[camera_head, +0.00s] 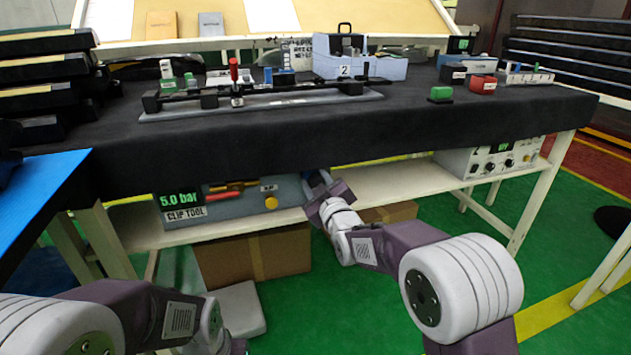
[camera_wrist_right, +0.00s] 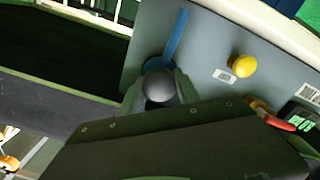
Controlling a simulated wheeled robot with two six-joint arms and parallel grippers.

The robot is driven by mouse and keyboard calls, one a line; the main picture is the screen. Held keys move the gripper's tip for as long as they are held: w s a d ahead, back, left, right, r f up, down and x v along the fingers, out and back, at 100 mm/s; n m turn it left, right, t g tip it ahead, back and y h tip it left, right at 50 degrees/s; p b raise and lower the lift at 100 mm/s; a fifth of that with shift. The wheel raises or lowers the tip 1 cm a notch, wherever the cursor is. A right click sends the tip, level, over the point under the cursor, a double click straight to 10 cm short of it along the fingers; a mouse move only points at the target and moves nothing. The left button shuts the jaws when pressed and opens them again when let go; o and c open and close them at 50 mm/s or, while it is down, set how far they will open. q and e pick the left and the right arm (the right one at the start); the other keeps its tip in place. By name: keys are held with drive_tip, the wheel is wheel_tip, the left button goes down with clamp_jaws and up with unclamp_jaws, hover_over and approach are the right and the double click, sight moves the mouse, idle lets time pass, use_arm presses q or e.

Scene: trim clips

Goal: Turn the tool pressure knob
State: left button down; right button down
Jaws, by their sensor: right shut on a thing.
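The grey clip tool box (camera_head: 235,205) is on the shelf under the table; its green display reads 5.0 bar. In the right wrist view, a round dark grey knob (camera_wrist_right: 158,86) is on the face of the box (camera_wrist_right: 215,50), with a blue bar (camera_wrist_right: 177,38) extending from beside it. My right gripper (camera_wrist_right: 160,92) is shut on the knob, one finger on each side. In the head view my right gripper (camera_head: 318,185) is at the right end of the box and hides the knob. My left arm is at the lower left; its gripper fingers are out of frame.
A yellow button (camera_head: 271,202) and red and yellow handles (camera_head: 225,187) are on the box face beside my right gripper. The dark table (camera_head: 270,130) overhangs the shelf. Cardboard boxes (camera_head: 240,260) stand below. A control unit (camera_head: 490,157) is on the shelf at right.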

sight(317, 183)
drive_tip(key=c, duration=0.9)
unclamp_jaws()
drive_tip(key=p+v, duration=0.2)
drive_tip(key=v, duration=0.4)
drive_tip(key=shift+r, duration=0.15)
drive_tip(key=v, duration=0.3)
